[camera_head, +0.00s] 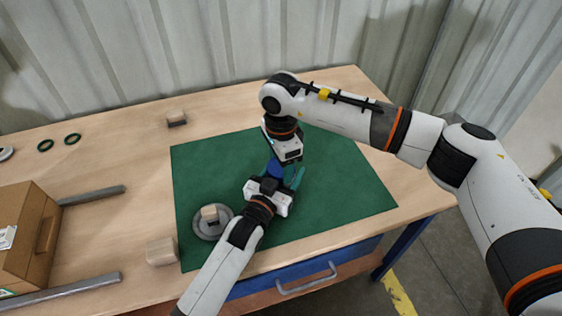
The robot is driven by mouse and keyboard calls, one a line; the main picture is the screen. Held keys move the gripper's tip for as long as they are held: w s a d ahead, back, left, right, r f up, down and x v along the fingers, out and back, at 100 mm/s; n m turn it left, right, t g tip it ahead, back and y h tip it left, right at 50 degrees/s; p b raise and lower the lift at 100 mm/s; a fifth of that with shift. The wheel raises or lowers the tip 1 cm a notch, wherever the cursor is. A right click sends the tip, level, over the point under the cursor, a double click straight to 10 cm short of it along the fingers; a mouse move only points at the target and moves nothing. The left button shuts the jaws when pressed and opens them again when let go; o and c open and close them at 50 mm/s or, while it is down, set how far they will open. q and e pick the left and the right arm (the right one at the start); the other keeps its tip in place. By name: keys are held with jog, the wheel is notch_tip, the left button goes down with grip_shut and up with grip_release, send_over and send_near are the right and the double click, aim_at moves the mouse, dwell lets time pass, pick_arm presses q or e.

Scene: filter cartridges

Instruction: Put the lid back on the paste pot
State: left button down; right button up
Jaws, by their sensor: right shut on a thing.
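My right gripper (284,158) points down over the green mat and is shut on a blue thing (275,169), of which only a small part shows. I cannot tell whether this is the paste pot or its lid. My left gripper (280,182) reaches in from below, close against the blue thing. Its fingers are mostly hidden, so I cannot tell whether they are open or hold it. A teal piece (298,178) shows just right of the blue thing. Neither pot nor lid can be made out for certain.
A round grey dish (200,229) with a small beige block (209,212) on it lies at the green mat's (345,185) left edge. Beige blocks (161,251) (176,117), dark rings (72,139), grey bars (93,195) and a cardboard box (25,230) are farther left. The mat's right side is clear.

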pick_arm(q)
jog(key=shift+a, duration=0.1)
pick_arm(e)
jog(key=o, duration=1.1)
jog(key=shift+s, duration=0.1)
jog(key=shift+r, duration=2.25)
jog(key=shift+c, duration=0.4)
jog(key=shift+r, duration=0.2)
notch_tip(320, 180, up, 3)
jog(key=n, duration=0.3)
jog(key=shift+a, duration=0.1)
jog(key=shift+f, duration=0.1)
